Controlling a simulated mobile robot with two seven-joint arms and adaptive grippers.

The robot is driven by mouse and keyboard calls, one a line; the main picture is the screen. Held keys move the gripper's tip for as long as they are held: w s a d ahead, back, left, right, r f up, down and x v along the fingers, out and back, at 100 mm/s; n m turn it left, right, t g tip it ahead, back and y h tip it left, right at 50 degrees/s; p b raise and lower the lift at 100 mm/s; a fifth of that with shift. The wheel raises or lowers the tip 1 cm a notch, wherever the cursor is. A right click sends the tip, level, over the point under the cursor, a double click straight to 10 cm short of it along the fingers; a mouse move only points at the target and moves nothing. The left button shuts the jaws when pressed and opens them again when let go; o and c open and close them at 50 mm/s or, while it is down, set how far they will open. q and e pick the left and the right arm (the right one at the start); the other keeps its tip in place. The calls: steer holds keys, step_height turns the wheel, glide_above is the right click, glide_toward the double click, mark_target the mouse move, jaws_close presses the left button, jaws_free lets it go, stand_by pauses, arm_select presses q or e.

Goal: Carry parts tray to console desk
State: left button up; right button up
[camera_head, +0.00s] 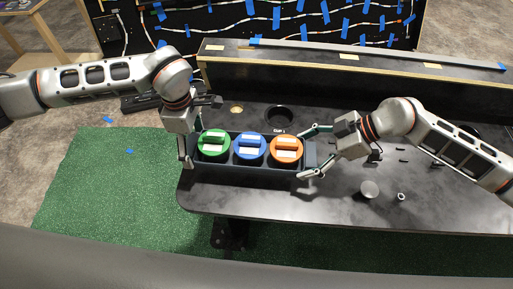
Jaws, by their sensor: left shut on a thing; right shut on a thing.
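The parts tray (250,169) is a long dark tray with a green round part (213,144), a blue round part (250,149) and an orange round part (286,150) in a row. It is over the near left part of the black console desk (335,195); I cannot tell whether it rests on the top or hangs just above. My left gripper (189,150) is shut on the tray's left end. My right gripper (313,152) is shut on its right end. The fingers partly hide both tray ends.
A round recess (280,115) lies behind the tray. A round metal piece (369,188) and small loose parts lie on the desk to the right. A raised ledge (350,75) and a wired back panel (280,22) stand behind. Green carpet (110,185) is at the left.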

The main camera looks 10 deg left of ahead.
mark_target(302, 166)
arm_select(q)
steer(key=shift+s+f+b, duration=0.2)
steer(key=shift+f+b, duration=2.05)
steer(key=shift+f, duration=0.6)
arm_select(e)
steer(key=shift+s+f, duration=0.2)
steer(key=shift+f, duration=2.6)
arm_select(q)
steer(key=o, duration=1.3)
arm_select(e)
steer(key=o, duration=1.3)
arm_select(q)
steer(key=shift+o, duration=0.2)
steer(key=shift+r, duration=0.1)
arm_select(e)
steer(key=shift+o, duration=0.2)
arm_select(q)
step_height(302, 166, up, 12)
steer(key=shift+w+f, duration=0.1)
arm_select(e)
steer(key=shift+r, duration=0.1)
steer(key=v, duration=1.2)
arm_select(q)
steer(key=shift+d, duration=0.1)
arm_select(e)
steer(key=shift+w, duration=0.1)
